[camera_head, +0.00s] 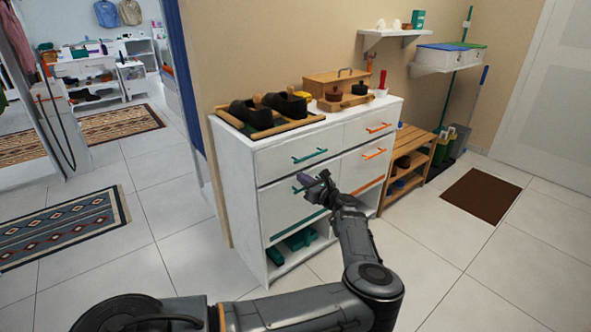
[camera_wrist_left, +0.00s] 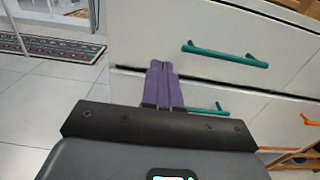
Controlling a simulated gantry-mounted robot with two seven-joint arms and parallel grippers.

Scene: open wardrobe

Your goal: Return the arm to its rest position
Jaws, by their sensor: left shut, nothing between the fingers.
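My left arm (camera_head: 362,250) reaches in from the lower left of the head view toward the white drawer cabinet (camera_head: 235,170). My left gripper (camera_head: 306,179) is in front of the cabinet's left-hand drawers, near the second teal handle. In the left wrist view its purple fingers (camera_wrist_left: 161,85) are together with nothing between them. The upper teal handle (camera_wrist_left: 225,54) is above and right of the fingertips. The lower teal handle (camera_wrist_left: 206,108) is partly hidden behind the fingers. The drawers look shut. My right gripper is not in view.
Dark shoes on a wooden tray (camera_head: 284,129) and a wooden box (camera_head: 336,85) stand on the cabinet. A slatted wooden rack (camera_head: 415,140) stands right of it. A brown mat (camera_head: 481,196) and a patterned rug (camera_head: 62,226) lie on the tiles. The floor right of my arm is clear.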

